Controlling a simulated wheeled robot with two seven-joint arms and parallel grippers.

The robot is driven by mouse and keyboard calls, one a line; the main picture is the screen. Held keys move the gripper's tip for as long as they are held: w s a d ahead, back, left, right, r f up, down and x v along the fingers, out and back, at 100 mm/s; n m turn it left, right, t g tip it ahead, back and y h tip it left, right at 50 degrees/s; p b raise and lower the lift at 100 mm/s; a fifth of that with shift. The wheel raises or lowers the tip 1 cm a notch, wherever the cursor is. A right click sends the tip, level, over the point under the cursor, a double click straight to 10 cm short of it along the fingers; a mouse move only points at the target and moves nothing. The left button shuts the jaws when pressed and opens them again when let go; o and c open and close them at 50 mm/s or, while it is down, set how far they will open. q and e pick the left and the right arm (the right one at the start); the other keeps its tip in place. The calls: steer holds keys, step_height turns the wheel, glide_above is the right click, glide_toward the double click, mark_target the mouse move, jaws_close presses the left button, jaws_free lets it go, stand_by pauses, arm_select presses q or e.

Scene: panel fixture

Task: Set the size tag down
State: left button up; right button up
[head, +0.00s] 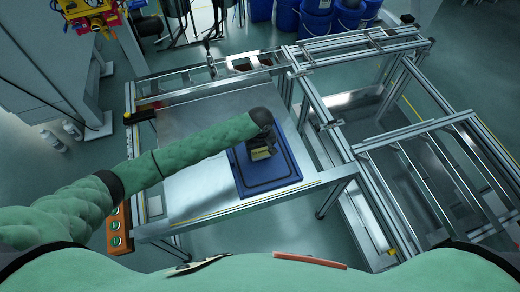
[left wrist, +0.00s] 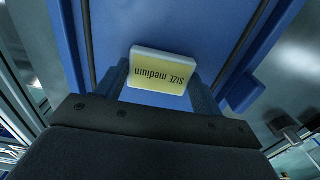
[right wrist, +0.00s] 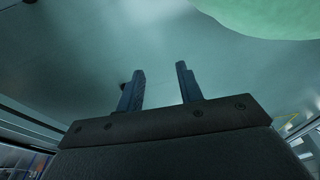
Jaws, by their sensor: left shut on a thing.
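The size tag is a small pale block with a yellow face reading "SIZE medium"; it shows in the left wrist view (left wrist: 160,67) and in the head view (head: 262,154). My left gripper (head: 260,148) is shut on the tag, with one finger on each side of it. It is over the blue panel (head: 281,174), which also shows behind the tag in the left wrist view (left wrist: 205,25). I cannot tell whether the tag touches the panel. My right gripper (right wrist: 160,72) shows in the right wrist view, open and empty, away from the panel.
The blue panel lies on a metal table (head: 190,185) with bare surface to its left. A metal frame (head: 325,130) with rails stands to the right. An orange button box (head: 118,230) is on the table's left side. Blue drums (head: 314,22) stand at the back.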

mark_target(260, 152)
arm_select(q)
steer(key=shift+f, duration=0.55)
arm_select(e)
steer(key=shift+s+d+f, duration=0.25)
steer(key=shift+f, duration=0.15)
arm_select(q)
steer(key=o, duration=1)
steer(key=shift+f, duration=0.1)
steer(key=shift+c, duration=0.2)
arm_select(e)
steer(key=shift+d, duration=0.15)
arm_select(q)
steer(key=shift+r, duration=0.3)
step_height(260, 152, up, 12)
steer(key=b, duration=0.3)
steer(key=shift+f, duration=0.15)
arm_select(e)
steer(key=w+a+r, duration=0.3)
steer(key=r, duration=0.2)
steer(key=shift+r, duration=0.15)
